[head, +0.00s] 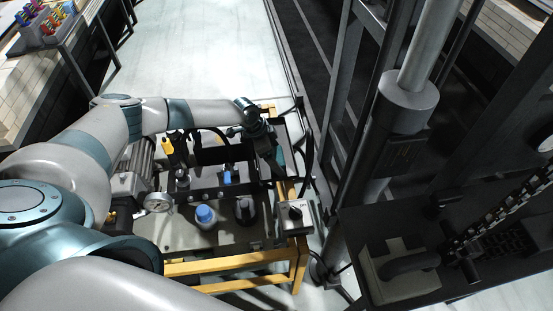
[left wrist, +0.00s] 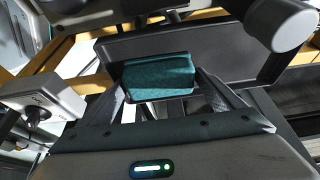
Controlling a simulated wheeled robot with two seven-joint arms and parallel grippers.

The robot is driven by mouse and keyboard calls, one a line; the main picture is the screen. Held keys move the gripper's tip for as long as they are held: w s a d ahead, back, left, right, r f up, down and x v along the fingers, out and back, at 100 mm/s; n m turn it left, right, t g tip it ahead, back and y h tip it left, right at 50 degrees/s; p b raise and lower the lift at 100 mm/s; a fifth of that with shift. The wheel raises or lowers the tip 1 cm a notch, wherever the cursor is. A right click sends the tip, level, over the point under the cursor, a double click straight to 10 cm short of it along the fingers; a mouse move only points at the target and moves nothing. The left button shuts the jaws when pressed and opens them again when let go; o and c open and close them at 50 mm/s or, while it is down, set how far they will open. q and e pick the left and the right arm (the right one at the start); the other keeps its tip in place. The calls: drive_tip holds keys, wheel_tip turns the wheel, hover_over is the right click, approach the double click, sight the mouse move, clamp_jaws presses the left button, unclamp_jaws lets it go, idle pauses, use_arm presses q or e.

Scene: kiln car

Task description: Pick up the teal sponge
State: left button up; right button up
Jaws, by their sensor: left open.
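The teal sponge (left wrist: 158,76) is a dark teal block, seen in the left wrist view just beyond my left gripper, in front of a dark panel. My left gripper (left wrist: 160,92) is open, with one finger toward each side of the sponge. I cannot tell whether either finger touches it. In the head view my left gripper (head: 268,150) points down over the right side of a yellow-framed cart, and the sponge is largely hidden or too dark to make out there. My right gripper is not in view.
A metal post (head: 409,100) and dark machinery stand at the right. Pale floor (head: 205,45) lies clear beyond the cart.

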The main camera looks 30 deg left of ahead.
sight(281, 155)
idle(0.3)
use_arm(q)
drive_tip(key=c, duration=0.9)
drive_tip(key=shift+o, duration=0.2)
drive_tip(key=shift+r, duration=0.2)
drive_tip(key=shift+r, duration=0.65)
wheel_tip(281, 155, up, 3)
drive_tip(key=shift+f+b, duration=0.2)
drive_tip(key=shift+b, duration=0.15)
drive_tip(key=s+d+r, duration=0.3)
drive_tip(key=d+r, duration=0.4)
drive_tip(key=d, duration=0.4)
drive_tip(key=shift+s+b, duration=0.3)
drive_tip(key=shift+s, duration=0.1)
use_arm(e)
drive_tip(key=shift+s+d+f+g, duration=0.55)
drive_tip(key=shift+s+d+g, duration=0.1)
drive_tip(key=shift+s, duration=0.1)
